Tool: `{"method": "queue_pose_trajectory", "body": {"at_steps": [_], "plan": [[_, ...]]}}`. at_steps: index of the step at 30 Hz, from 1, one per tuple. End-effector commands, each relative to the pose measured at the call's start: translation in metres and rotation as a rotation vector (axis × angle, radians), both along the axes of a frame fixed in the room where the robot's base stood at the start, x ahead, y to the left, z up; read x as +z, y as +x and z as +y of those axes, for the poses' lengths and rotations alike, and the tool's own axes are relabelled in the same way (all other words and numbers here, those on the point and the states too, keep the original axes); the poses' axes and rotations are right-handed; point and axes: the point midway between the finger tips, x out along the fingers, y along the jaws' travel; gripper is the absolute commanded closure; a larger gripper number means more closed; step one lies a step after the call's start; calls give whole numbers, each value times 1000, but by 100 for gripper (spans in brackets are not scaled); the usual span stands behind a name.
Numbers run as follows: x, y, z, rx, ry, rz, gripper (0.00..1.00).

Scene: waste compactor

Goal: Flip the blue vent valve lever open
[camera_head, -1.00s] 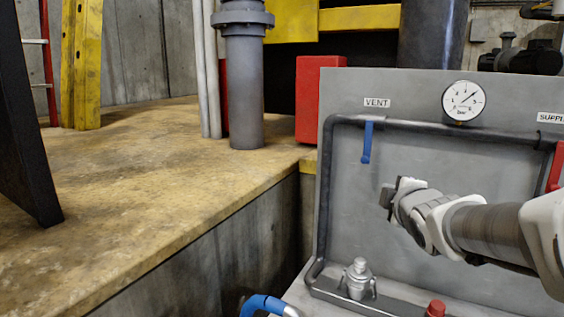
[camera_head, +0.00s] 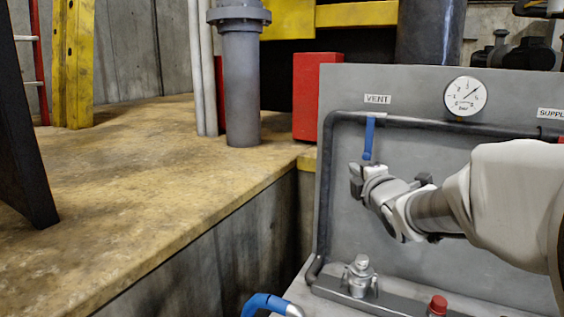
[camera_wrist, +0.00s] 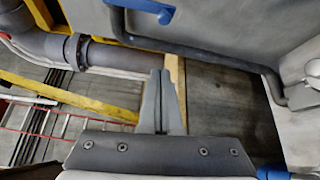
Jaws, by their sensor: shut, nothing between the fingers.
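The blue vent lever (camera_head: 369,138) hangs straight down from the dark pipe under the VENT label (camera_head: 377,99) on the grey panel. In the wrist view the blue lever (camera_wrist: 150,8) shows at the top edge, partly cut off by the frame. My gripper (camera_head: 357,175) is at the lever's lower end in the head view. Its fingers (camera_wrist: 163,95) are shut together with nothing between them. The lever lies beyond the fingertips in the wrist view. I cannot tell whether they touch, and the gripper may hide the lever's lowest tip.
A pressure gauge (camera_head: 465,96) sits right of the lever. The dark pipe (camera_head: 326,190) runs down the panel's left side. A metal fitting (camera_head: 360,275) and red cap (camera_head: 438,304) stand below. A red box (camera_head: 316,98) stands behind the panel. My arm covers much of the panel's right.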

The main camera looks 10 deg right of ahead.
Motion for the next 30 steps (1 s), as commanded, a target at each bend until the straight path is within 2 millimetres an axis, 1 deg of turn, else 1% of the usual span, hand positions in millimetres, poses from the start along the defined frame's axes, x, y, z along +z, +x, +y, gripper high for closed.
{"method": "queue_pose_trajectory", "body": {"at_steps": [5, 19, 21, 24, 27, 30], "plan": [[-3, 22, 0, 2, 1, 3, 100], [-8, 97, -2, 2, 1, 2, 100], [-3, 91, -17, -6, 0, 1, 100], [-2, 86, -28, -4, 1, 0, 100], [-2, 83, -36, -2, 0, 1, 100], [-2, 81, -39, 0, 1, 1, 100]]}}
